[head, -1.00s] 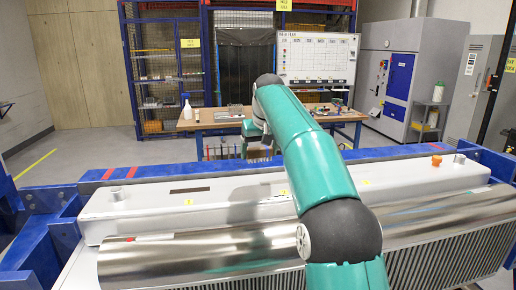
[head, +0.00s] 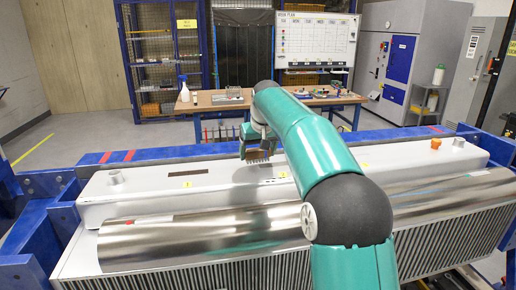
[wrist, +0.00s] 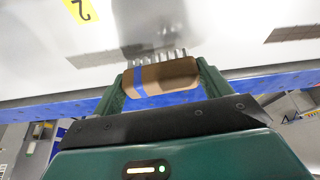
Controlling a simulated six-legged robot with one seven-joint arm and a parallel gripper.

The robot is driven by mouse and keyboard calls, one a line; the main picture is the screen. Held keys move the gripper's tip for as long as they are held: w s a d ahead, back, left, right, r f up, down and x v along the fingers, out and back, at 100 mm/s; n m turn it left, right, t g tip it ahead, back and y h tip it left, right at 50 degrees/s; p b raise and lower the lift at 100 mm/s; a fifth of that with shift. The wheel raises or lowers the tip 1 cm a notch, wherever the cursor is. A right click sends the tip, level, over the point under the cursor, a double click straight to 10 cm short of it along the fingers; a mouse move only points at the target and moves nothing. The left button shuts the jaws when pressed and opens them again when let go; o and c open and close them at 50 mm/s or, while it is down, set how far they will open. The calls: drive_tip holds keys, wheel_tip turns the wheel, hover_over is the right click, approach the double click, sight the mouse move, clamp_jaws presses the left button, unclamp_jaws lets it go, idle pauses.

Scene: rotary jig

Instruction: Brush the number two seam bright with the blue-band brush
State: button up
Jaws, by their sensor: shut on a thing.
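My gripper (wrist: 160,88) is shut on the blue-band brush (wrist: 172,77), a brown block with a blue stripe and pale metal bristles. In the head view the brush (head: 258,155) hangs bristles down over the pale grey casing (head: 130,200), partly hidden by my fingers. The yellow number 2 tag (wrist: 80,10) shows in the wrist view, beyond the bristles to the left. A dull grey patch (wrist: 150,20) lies beyond the bristles; I cannot tell whether it is the seam or shadow. The bristles seem apart from the surface.
A shiny curved metal cover (head: 200,240) runs along the near side of the casing. An orange cap (head: 435,144) and a grey stub (head: 115,177) stand on its ends. A blue frame (head: 60,200) surrounds it. A workbench (head: 215,101) stands behind.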

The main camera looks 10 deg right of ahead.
drive_tip(key=shift+f, duration=0.95)
idle(0.6)
